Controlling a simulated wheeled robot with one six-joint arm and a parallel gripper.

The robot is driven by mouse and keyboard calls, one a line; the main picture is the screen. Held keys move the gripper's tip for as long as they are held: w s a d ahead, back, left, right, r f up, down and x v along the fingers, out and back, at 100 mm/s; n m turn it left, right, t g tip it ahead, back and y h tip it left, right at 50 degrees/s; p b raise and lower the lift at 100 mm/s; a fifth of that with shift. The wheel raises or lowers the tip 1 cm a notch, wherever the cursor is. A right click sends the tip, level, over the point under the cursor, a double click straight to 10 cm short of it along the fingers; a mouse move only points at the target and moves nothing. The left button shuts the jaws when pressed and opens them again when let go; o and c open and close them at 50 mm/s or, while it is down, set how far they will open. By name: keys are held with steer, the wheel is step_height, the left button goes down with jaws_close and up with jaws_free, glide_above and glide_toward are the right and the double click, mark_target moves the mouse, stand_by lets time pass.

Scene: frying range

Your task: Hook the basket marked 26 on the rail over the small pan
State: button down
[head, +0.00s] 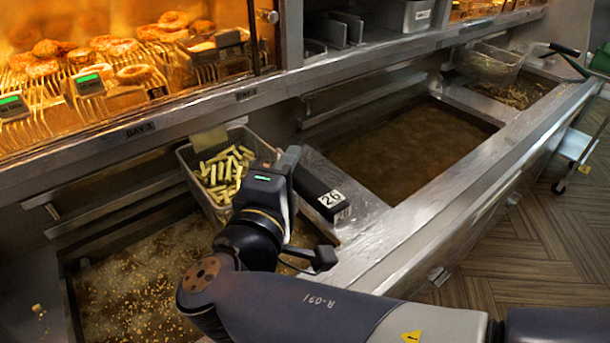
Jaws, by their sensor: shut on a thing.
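A wire basket (186,160) full of pale cut sticks is above the right end of the bubbling left pan (140,270). Its dark handle, with a white label reading 26 (331,199), slants toward the front right over the steel divider. My gripper (290,165) is shut on this handle close to the basket; its fingertips are mostly hidden by my wrist. I cannot tell whether the basket touches the rail behind it. The small pan (520,92) is at the far right, with another basket (488,62) at its back left.
The wide middle pan (400,150) of still brown oil lies between the divider (350,218) and the small pan. The heated shelf (130,130) with food overhangs the back left.

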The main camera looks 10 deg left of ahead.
mark_target(278, 158)
steer(key=w+a, duration=0.1)
steer(key=w+a+f, duration=0.1)
steer(key=a, duration=0.1)
steer(key=w+a+f, duration=0.1)
steer(key=shift+w+a+b, duration=0.15)
steer(key=shift+w+b, duration=0.05)
steer(key=shift+b, duration=0.15)
steer(key=shift+f+b, duration=0.7)
steer(key=shift+b, duration=0.15)
stand_by(1.0)
steer(key=c, duration=1.2)
jaws_free()
steer(key=shift+o, duration=0.2)
steer(key=s+b, duration=0.2)
steer(key=s, duration=0.8)
steer(key=shift+s+a, duration=0.25)
steer(key=shift+s, duration=0.15)
